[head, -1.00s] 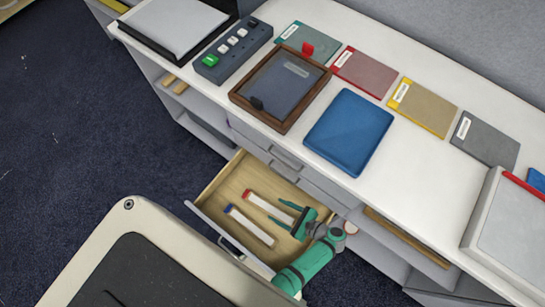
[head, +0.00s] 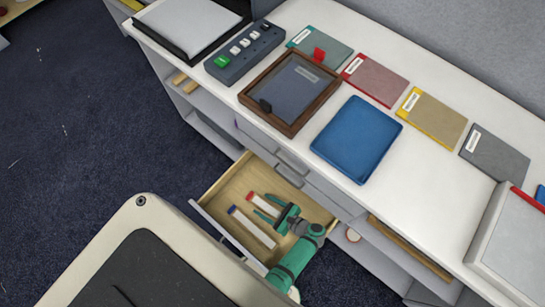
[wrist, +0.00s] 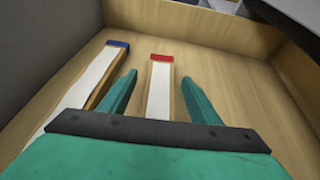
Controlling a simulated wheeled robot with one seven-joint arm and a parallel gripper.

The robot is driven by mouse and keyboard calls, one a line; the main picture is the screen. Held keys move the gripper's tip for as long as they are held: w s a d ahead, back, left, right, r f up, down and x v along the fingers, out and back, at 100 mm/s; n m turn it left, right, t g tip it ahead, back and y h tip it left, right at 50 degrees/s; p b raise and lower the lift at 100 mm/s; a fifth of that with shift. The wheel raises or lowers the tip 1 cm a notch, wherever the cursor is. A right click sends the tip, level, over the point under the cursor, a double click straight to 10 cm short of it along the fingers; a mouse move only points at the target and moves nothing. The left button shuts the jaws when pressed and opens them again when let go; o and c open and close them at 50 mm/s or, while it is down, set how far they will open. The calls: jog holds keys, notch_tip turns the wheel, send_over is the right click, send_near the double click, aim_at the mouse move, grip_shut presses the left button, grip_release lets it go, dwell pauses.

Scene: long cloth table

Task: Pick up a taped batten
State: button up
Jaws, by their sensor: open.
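Two pale battens lie side by side in an open wooden drawer (head: 215,197). One has red tape at its far end; this red-taped batten (head: 262,204) is partly hidden by my gripper and also shows in the wrist view (wrist: 160,88). The other, the blue-taped batten (head: 252,229), lies to its left in the wrist view (wrist: 98,78). My green gripper (head: 264,206) is open over the red-taped batten. In the wrist view its fingers (wrist: 160,77) lie on either side of that batten, with gaps showing. I cannot tell their exact height.
The drawer walls enclose the battens, with bare floor to their right in the wrist view. The white tabletop above holds a blue tray (head: 356,139), a wooden-framed tray (head: 243,97), a switch box (head: 243,53) and several coloured folders.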

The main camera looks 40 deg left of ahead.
jog(key=shift+a+f, duration=0.15)
jog(key=shift+a, duration=0.15)
jog(key=shift+c, duration=0.6)
jog(key=shift+w, duration=0.1)
jog(key=c, duration=1.1)
